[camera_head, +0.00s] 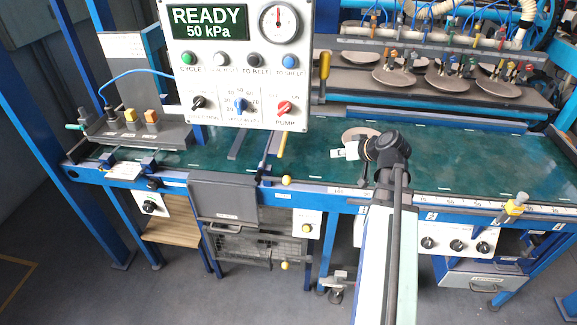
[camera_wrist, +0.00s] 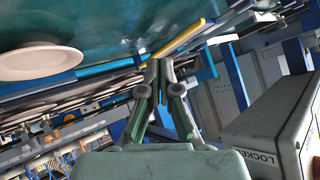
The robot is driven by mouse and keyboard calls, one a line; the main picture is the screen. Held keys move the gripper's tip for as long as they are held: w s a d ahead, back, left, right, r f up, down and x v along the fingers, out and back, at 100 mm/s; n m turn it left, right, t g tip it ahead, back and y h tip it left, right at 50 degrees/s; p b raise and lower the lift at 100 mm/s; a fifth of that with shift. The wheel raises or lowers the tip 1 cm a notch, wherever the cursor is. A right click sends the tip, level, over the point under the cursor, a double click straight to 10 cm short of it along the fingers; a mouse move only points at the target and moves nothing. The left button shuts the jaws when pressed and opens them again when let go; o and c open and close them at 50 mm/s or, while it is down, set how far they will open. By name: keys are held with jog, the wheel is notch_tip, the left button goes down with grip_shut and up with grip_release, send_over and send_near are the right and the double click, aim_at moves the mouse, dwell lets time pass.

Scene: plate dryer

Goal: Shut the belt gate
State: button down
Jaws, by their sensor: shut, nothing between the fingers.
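The green belt (camera_head: 440,165) runs across the head view. A dark bar with a yellow handle (camera_head: 283,145) crosses it left of my gripper, beside another grey bar (camera_head: 240,140); this looks like the belt gate, but I cannot tell for certain. My gripper (camera_head: 338,153) is over the belt, right of the yellow handle and apart from it in the head view. In the wrist view my gripper (camera_wrist: 160,62) is shut and empty, with a yellow bar (camera_wrist: 182,38) just beyond its fingertips. Whether they touch is unclear.
A pale plate (camera_head: 357,133) lies on the belt behind my gripper; a plate also shows in the wrist view (camera_wrist: 38,62). The control panel (camera_head: 238,95) hides part of the belt's back. A grey box (camera_wrist: 270,135) is at the wrist view's right.

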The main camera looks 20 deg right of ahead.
jog(key=s+a+r+n+g+y+p, duration=0.1)
jog(key=a+r+n+g+p, duration=0.1)
jog(key=a+n, duration=0.4)
jog(key=s+a+r+n+g+y+p, duration=0.1)
jog(key=s+a+r+n+g+p, duration=0.1)
jog(key=a+n, duration=0.5)
notch_tip(320, 180, up, 2)
jog(key=shift+s+r+n+p, duration=0.3)
jog(key=shift+n+p, duration=0.4)
jog(key=shift+n, duration=0.2)
jog(key=shift+f, duration=0.1)
jog(key=p, duration=0.5)
send_over(282, 179)
jog(key=s+d, duration=0.1)
jog(key=s, duration=0.1)
notch_tip(282, 179, down, 10)
jog(key=shift+d+f, duration=0.3)
jog(key=shift+f, duration=0.45)
jog(key=shift+f+b, duration=0.2)
jog(key=shift+b, duration=0.15)
